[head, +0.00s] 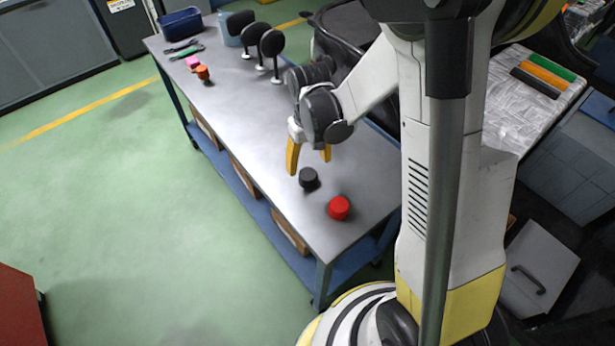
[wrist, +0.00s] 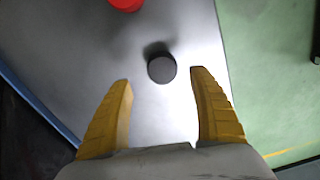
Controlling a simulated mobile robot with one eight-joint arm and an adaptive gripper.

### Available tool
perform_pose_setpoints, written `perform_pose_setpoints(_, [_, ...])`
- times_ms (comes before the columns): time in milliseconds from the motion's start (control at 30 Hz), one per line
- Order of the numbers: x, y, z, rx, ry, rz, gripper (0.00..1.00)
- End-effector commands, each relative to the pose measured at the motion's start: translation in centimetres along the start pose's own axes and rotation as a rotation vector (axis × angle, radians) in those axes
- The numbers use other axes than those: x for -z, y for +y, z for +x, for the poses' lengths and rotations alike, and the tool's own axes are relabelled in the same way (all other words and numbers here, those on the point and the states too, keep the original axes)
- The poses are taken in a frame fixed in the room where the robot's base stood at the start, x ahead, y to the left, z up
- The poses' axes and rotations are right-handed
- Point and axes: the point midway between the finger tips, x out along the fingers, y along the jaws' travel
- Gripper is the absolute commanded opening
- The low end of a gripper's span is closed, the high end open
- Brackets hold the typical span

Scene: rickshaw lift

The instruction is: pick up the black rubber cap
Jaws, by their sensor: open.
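The black rubber cap (head: 308,178) stands on the grey metal bench near its front end in the head view. In the wrist view the cap (wrist: 161,69) is a dark round disc a little beyond the fingertips, in line with the gap and closer to the right finger. My gripper (head: 309,163) has two yellow fingers and is above the bench, just behind the cap. In the wrist view my gripper (wrist: 160,78) is open, with nothing between its fingers.
A red cap (head: 339,207) sits close to the black one, and shows at the top of the wrist view (wrist: 126,3). The bench (head: 235,115) is clear in the middle. Black knobs on stands (head: 271,43), orange and pink pieces (head: 202,72) and a blue bin (head: 181,23) are farther back.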

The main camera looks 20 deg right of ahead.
Motion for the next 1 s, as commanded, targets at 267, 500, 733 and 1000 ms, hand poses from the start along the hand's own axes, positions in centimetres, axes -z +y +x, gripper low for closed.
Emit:
perform_pose_setpoints(267, [-0.1,-0.4,4.4,0.0,0.0,0.0,0.71])
perform_pose_setpoints(500, [-0.1,-0.3,4.7,0.0,0.0,0.0,0.71])
perform_pose_setpoints(733, [-0.1,-0.3,4.7,0.0,0.0,0.0,0.24])
perform_pose_setpoints(1000, [-0.1,-0.3,4.7,0.0,0.0,0.0,0.24])
